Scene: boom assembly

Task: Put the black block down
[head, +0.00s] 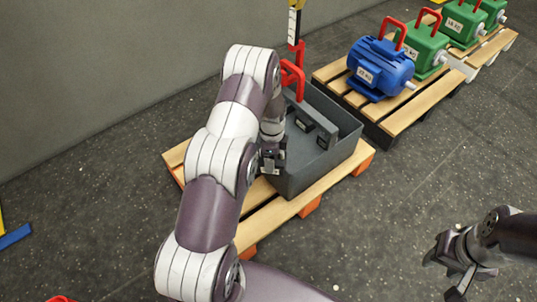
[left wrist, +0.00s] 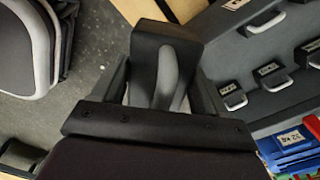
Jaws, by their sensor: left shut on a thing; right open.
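My left gripper (head: 270,160) is at the near left wall of the grey crate (head: 318,172). In the left wrist view it is shut on a black block (left wrist: 165,35) with a light grey handle between the fingers. The block shows beside the crate's wall, over the pallet edge; whether it touches anything cannot be told. In the head view the block is mostly hidden by the gripper and arm. My right gripper (head: 443,277) is open and empty over the floor at the lower right.
Inside the crate lie smaller black blocks (left wrist: 268,69) with labels and grey handles. The crate stands on a wooden pallet (head: 265,222) with bare slats in front. A red hook (head: 292,80) hangs at the crate's far side. A blue motor (head: 380,68) and green units (head: 425,48) stand on farther pallets.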

